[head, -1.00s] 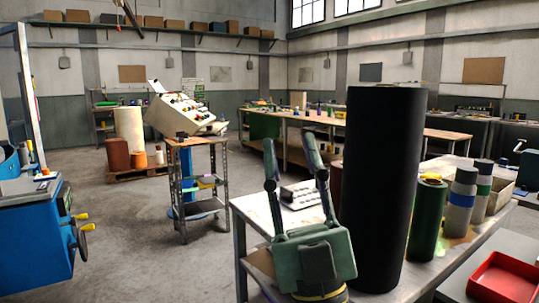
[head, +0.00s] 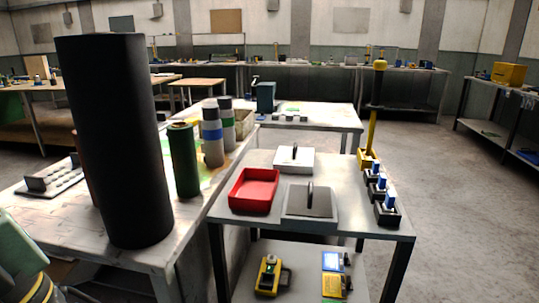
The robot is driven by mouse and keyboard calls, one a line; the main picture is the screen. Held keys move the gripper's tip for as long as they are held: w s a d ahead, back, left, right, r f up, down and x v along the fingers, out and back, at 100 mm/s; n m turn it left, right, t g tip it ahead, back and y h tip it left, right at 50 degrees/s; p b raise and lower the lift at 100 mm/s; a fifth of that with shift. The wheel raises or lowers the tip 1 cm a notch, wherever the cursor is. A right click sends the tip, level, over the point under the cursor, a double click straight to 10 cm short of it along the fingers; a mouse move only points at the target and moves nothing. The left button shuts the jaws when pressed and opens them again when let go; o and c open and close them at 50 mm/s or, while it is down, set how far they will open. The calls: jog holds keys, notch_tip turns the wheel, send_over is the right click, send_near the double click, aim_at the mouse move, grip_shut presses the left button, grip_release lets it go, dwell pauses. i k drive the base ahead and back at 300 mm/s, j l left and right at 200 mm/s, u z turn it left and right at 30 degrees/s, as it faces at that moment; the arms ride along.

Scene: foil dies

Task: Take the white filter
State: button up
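I cannot tell for sure which thing is the white filter. A white, flat square piece (head: 280,164) with a dark upright handle lies at the back of the grey cart top. A similar piece with a greyer top (head: 310,202) and a dark handle lies in front of it. My gripper (head: 18,262) shows only as a green part of its body at the lower left edge, far from the cart. Its fingers are out of the picture, so I cannot see whether it is open or holds anything.
A tall black cylinder (head: 115,140) stands on the left table (head: 125,248), beside a green cylinder (head: 183,162) and grey banded canisters (head: 212,140). The cart (head: 265,222) also holds a red tray (head: 253,188) and blue-topped blocks (head: 386,208). Open floor lies right.

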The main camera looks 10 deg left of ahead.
aim_at(295, 159)
jog(key=i+l, duration=0.15)
jog(key=l, duration=0.25)
jog(key=i+l, duration=0.2)
jog(key=l, duration=0.2)
jog(key=i+l+u, duration=0.1)
jog(key=l, duration=0.3)
jog(key=i+l, duration=0.2)
jog(key=l, duration=0.2)
jog(key=i+l, duration=0.15)
jog(key=l, duration=0.25)
jog(key=i+l, duration=0.2)
jog(key=i, duration=0.35)
